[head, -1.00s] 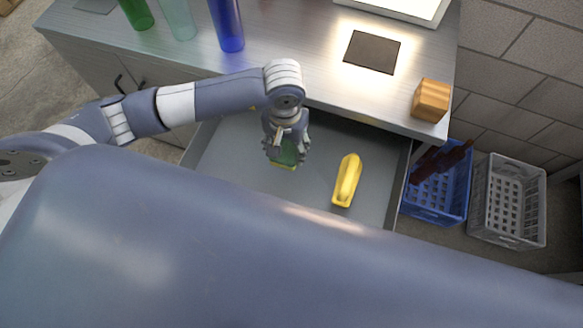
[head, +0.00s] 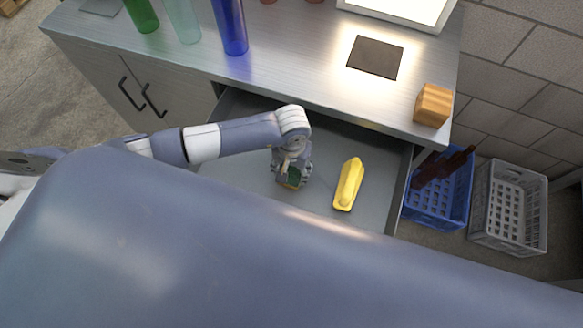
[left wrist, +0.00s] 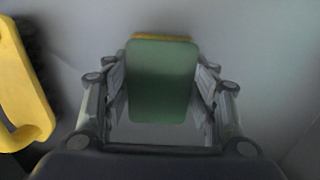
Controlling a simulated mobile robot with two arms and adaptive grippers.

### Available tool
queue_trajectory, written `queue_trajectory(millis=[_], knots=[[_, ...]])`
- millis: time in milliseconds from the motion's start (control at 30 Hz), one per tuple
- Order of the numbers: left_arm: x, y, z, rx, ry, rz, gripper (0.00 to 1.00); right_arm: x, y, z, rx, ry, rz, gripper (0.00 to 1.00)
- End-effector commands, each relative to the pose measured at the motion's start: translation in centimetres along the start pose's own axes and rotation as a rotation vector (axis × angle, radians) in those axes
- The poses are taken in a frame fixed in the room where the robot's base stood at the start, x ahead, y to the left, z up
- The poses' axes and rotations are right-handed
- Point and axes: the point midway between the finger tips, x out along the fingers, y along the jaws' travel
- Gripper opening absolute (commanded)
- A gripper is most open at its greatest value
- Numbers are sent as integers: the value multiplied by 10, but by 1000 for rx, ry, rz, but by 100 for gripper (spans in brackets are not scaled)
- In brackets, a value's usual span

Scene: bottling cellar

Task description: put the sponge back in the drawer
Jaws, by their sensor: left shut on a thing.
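The sponge (left wrist: 162,82) is green with a yellow layer and sits between the fingers of my left gripper in the left wrist view. In the head view my left gripper (head: 291,178) is shut on it, inside the outline of the open grey drawer (head: 240,160). The sponge (head: 294,177) is partly hidden by the fingers there. I cannot tell whether it touches the drawer floor. My right gripper is not in view.
A yellow-handled brush (head: 348,184) lies in the drawer to the right of the gripper; it also shows in the left wrist view (left wrist: 22,90). The counter (head: 300,70) above holds bottles, a dark mat (head: 375,57) and a wooden block (head: 433,105). Blue (head: 437,205) and grey crates (head: 508,215) stand right.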

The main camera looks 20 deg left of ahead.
Motion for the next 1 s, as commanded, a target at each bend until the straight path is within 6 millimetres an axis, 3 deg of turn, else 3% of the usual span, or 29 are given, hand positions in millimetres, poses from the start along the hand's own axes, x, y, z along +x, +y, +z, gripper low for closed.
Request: queue_trajectory(millis=[133, 167, 233, 733, 1000], knots=[[4, 0, 0, 0, 0, 0, 34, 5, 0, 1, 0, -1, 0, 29], [3, 0, 0, 0, 0, 0, 57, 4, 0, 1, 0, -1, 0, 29], [2, 0, 0, 0, 0, 0, 73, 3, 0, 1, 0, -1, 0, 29], [-6, 0, -1, 1, 2, 0, 73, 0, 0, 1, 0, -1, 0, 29], [-62, 0, -2, 2, 6, 1, 73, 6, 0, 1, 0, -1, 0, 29]])
